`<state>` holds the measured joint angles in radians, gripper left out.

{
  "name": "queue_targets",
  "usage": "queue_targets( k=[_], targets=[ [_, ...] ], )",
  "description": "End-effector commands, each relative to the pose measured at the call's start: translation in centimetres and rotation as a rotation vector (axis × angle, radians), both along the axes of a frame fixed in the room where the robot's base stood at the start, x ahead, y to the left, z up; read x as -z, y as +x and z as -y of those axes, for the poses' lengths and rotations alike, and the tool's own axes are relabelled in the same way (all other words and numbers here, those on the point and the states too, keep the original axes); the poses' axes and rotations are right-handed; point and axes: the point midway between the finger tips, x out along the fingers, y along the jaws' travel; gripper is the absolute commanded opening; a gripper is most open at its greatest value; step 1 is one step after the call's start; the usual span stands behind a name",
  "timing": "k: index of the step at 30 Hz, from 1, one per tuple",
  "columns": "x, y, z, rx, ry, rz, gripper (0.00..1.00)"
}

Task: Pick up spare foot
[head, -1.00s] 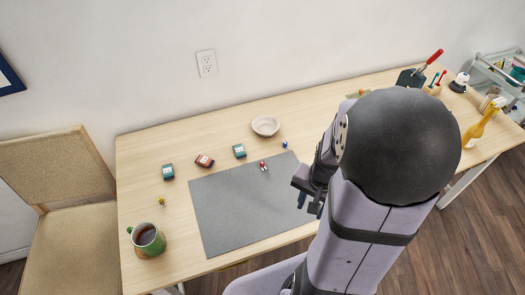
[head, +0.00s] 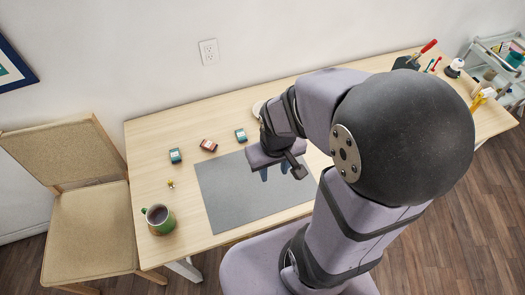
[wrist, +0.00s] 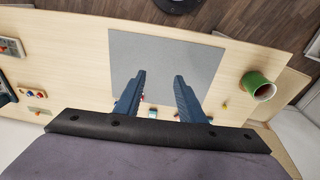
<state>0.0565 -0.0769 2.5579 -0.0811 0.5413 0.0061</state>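I cannot tell for sure which small item is the spare foot. A small yellow item (head: 170,184) lies on the table left of the grey mat (head: 228,196); it also shows in the wrist view (wrist: 225,104). A small red item (wrist: 141,98) shows beside a fingertip in the wrist view; my arm hides that spot in the head view. My gripper (head: 276,173) is over the mat. In the wrist view its two blue fingers (wrist: 158,80) are spread apart with nothing between the tips.
A green mug (head: 159,218) stands at the table's front left. Teal boxes (head: 175,156) (head: 241,135) and a dark red box (head: 209,146) lie behind the mat. A pale dish (head: 258,108) is partly hidden by my arm. The mat's visible part is bare.

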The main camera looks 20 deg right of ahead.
Motion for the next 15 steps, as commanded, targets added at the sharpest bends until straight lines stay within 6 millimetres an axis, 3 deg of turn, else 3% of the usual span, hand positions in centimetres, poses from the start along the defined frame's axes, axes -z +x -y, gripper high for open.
queue_targets(
  k=[1, 8, 15],
  targets=[
    [1.7, 0.7, 0.6, 0.003, -0.010, 0.022, 0.36],
    [7.1, 4.8, 3.6, -0.009, -0.053, 0.173, 0.36],
    [14.7, 10.5, 7.0, -0.055, -0.079, 0.419, 0.36]
  ],
)
